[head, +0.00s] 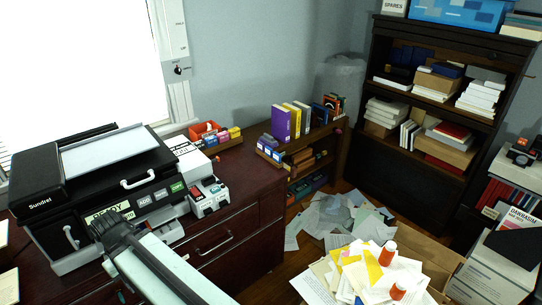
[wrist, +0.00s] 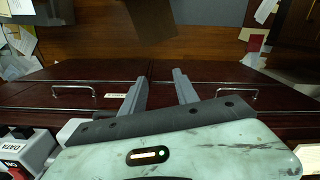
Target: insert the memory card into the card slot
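The black and grey printer marked Sundrel (head: 42,185) stands on the dark red desk at the left in the head view. A small pale unit with red and dark parts (head: 208,197) sits at its right front corner. I cannot make out the memory card or the card slot in either view. In the wrist view my gripper (wrist: 160,78) has its two grey fingers apart, with nothing seen between them. It points over the desk's drawer fronts. Grey blocks, one with a red and white label (wrist: 12,150), show at the lower left of the wrist view.
The dark red desk (head: 255,185) has drawers with metal handles. A red bin (head: 205,130) and small boxes stand at its back. A low bookshelf (head: 305,145) is beside it. Loose papers (head: 335,215) cover the floor, and a carton of papers stands at the lower right.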

